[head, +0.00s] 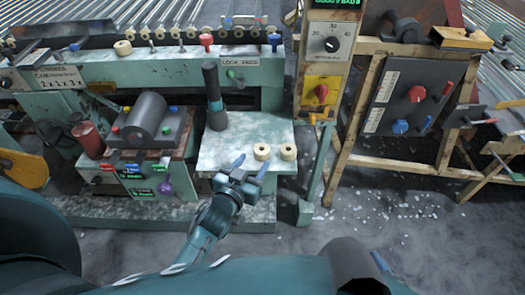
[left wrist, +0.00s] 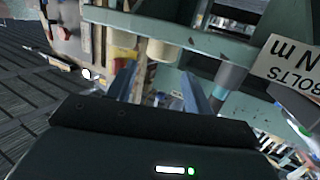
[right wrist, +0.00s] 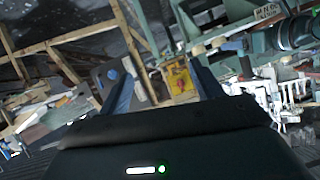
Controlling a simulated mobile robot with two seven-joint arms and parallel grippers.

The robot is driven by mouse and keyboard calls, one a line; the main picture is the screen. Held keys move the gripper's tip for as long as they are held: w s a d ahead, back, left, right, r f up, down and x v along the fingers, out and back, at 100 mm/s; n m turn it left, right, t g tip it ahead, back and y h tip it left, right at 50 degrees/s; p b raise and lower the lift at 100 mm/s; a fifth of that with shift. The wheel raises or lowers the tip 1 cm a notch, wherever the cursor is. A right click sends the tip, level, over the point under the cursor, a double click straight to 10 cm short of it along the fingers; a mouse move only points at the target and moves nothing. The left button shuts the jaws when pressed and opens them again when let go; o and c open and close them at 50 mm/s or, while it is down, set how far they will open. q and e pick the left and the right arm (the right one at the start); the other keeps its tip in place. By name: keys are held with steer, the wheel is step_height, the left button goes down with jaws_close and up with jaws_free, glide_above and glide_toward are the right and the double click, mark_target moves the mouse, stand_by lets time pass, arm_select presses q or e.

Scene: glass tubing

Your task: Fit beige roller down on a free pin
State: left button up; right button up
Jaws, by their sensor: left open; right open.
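Two beige rollers, a left one (head: 262,152) and a right one (head: 289,152), stand side by side on a pale worn shelf (head: 225,150) in the head view. Another beige roller (head: 123,48) sits on the green rail (head: 160,68) at the back. Slim pins (head: 182,46) stand along that rail to its right. My left gripper (head: 252,163) is open just in front of the left shelf roller, holding nothing. A beige cylinder, probably a roller, shows beyond its fingers in the left wrist view (left wrist: 163,50). My right gripper (right wrist: 165,85) is open and empty, away from the rollers.
Red (head: 206,40) and blue (head: 274,40) knobs stand on the rail's right part. A grey roller machine (head: 146,115) is at left. A wooden-framed control panel (head: 405,95) is at right.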

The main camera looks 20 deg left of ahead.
mark_target(259, 154)
arm_select(q)
steer(key=w, duration=0.2)
steer(key=w+f, duration=0.1)
steer(key=w, duration=0.2)
steer(key=w+b, duration=0.1)
steer(key=w, duration=0.1)
steer(key=shift+w+d+f, duration=0.2)
steer(key=shift+d, duration=0.1)
steer(key=c, duration=0.7)
